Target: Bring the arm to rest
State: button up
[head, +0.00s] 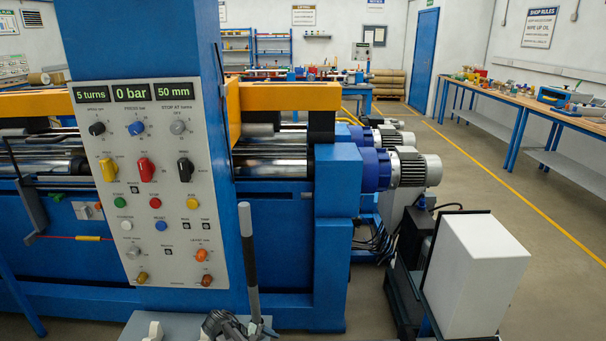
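At the bottom edge of the head view, a dark grey jointed part that looks like my gripper (232,326) is mostly cut off by the frame. Its fingers cannot be made out, so I cannot tell whether it is open or shut, and nothing is clearly seen in it. It is low in front of the blue winder (330,240), beside the foot of a lever with a black handle (248,255). The grey control panel (145,190) stands above it, with displays reading 5 turns, 0 bar and 50 mm.
A white box-shaped unit (480,270) stands at the lower right. Motors (410,168) stick out from the winder's right end. A long workbench (540,95) with tools runs along the right wall. The floor (480,185) between bench and winder is clear.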

jog(key=s+d+f+m+g+y, duration=0.2)
jog(key=s+d+f+m+g, duration=0.1)
jog(key=s+d+f, duration=0.6)
jog(key=s+d+f+m+g+y, duration=0.1)
jog(key=s+d+f+m+g, duration=0.15)
jog(key=s+d+f, duration=0.65)
jog(key=s+d+m+g+y, duration=0.1)
jog(key=s+d+m+y, duration=0.2)
jog(key=s, duration=0.7)
jog(key=s+d+m+g+y, duration=0.1)
jog(key=s+d+m+y, duration=0.2)
jog(key=s, duration=0.7)
jog(key=d+m, duration=0.2)
jog(key=d, duration=0.2)
jog(key=shift+s+d+m, duration=0.3)
jog(key=shift+s+m, duration=0.05)
